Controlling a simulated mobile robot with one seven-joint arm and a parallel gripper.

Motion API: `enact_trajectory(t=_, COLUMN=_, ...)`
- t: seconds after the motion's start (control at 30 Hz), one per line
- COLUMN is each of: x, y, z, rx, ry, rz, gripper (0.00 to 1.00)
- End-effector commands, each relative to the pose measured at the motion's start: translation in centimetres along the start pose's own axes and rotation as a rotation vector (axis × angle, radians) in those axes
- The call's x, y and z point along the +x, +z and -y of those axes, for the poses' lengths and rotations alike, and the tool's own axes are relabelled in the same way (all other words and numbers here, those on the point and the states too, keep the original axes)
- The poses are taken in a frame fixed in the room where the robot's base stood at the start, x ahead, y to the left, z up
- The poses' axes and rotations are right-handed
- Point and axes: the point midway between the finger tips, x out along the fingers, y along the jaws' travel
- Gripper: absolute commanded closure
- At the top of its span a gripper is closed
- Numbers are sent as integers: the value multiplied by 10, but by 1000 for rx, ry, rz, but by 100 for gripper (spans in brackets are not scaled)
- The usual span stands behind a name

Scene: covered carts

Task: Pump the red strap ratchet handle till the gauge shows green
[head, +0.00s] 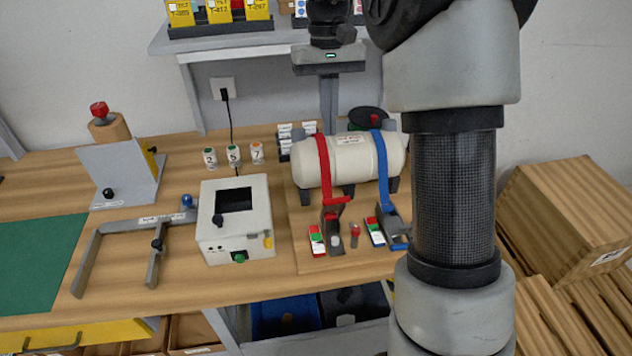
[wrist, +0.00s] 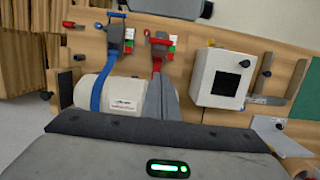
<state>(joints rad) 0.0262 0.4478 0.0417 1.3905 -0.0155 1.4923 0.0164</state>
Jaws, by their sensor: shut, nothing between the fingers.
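The white tank (head: 365,158) lies on its stand on the wooden bench. The red strap (head: 324,160) and the blue strap (head: 382,155) pass over it. The red strap ratchet with its handle (head: 335,206) is at the tank's front; it also shows at the red strap's end in the wrist view (wrist: 160,47). A small red and green gauge (head: 316,240) is beside it; its reading is too small to tell. My gripper (head: 328,131) is shut and empty, pointing down behind the tank, apart from the handle. The fingers (wrist: 161,80) appear beside the red strap in the wrist view.
The blue ratchet (head: 394,226) and its gauge (head: 375,232) stand to the right. A white box with a dark screen (head: 236,220) is to the left.

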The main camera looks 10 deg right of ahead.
Motion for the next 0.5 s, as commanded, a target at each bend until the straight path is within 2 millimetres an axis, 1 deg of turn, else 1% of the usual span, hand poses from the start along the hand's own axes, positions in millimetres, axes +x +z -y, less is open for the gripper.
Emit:
enact_trajectory(t=0.13, x=4, y=1, z=-4, rx=0, ry=0, rz=2, gripper=100)
enact_trajectory(t=0.23, x=14, y=1, z=-4, rx=0, ry=0, rz=2, gripper=100)
enact_trajectory(t=0.37, x=37, y=1, z=-4, rx=0, ry=0, rz=4, gripper=100)
enact_trajectory(t=0.5, x=68, y=1, z=-4, rx=0, ry=0, rz=5, gripper=100)
